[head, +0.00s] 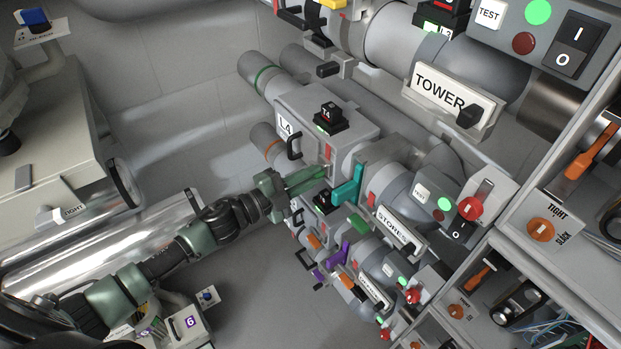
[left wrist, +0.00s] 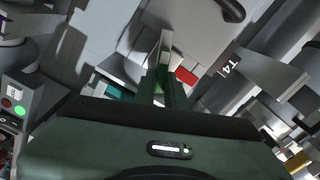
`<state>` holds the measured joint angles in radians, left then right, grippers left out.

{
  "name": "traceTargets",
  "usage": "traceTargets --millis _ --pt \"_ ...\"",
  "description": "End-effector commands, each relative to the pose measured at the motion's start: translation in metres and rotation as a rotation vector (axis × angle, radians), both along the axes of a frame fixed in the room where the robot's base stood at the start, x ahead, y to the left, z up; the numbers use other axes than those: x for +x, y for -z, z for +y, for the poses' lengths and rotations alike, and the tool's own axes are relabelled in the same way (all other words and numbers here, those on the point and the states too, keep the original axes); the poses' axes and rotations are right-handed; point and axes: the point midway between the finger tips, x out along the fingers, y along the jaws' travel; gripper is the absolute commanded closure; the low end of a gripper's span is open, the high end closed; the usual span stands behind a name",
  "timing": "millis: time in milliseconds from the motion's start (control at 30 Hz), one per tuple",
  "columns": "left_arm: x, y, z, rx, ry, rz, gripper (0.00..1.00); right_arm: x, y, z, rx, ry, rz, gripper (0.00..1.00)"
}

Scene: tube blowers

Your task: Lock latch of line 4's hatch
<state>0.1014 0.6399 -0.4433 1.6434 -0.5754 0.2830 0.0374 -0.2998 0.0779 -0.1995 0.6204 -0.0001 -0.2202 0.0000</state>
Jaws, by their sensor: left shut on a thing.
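Line 4's hatch (head: 345,110) is a grey box lid with an L4 label (head: 285,126) and a black handle (head: 294,147). My left gripper (head: 322,172) is at the lower edge of this unit, beside a red mark (head: 328,152). In the left wrist view my left gripper (left wrist: 164,80) is shut on a small light grey latch (left wrist: 166,42), which stands out between the fingertips. The red mark (left wrist: 186,76) shows just right of the fingers there. The fingers hide the latch's base, and the latch is hard to make out in the head view. My right gripper is not in view.
A teal lever (head: 350,186) stands close right of my left gripper. More lines with a STORES sign (head: 394,228) lie below right. The TOWER sign (head: 446,91) is above. Open floor (head: 250,270) lies lower left.

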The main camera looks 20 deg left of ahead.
Motion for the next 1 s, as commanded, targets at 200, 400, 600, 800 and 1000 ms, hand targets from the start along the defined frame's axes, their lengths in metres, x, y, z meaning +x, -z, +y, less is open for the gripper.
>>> traceTargets --millis 200,400,600,800,1000 --pt "-0.001 0.005 -0.001 0.146 0.0 -0.115 1.0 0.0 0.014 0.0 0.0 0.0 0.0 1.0" --pt "-0.001 0.006 -0.001 0.25 0.001 -0.195 1.0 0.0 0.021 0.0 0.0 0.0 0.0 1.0" --pt "-0.001 0.006 -0.001 0.313 0.0 -0.244 1.0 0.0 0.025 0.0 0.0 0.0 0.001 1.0" --pt "-0.001 0.006 -0.001 0.343 0.001 -0.266 1.0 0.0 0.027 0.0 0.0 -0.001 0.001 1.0" --pt "-0.001 0.006 -0.001 0.35 0.001 -0.272 1.0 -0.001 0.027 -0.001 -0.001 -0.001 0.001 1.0"
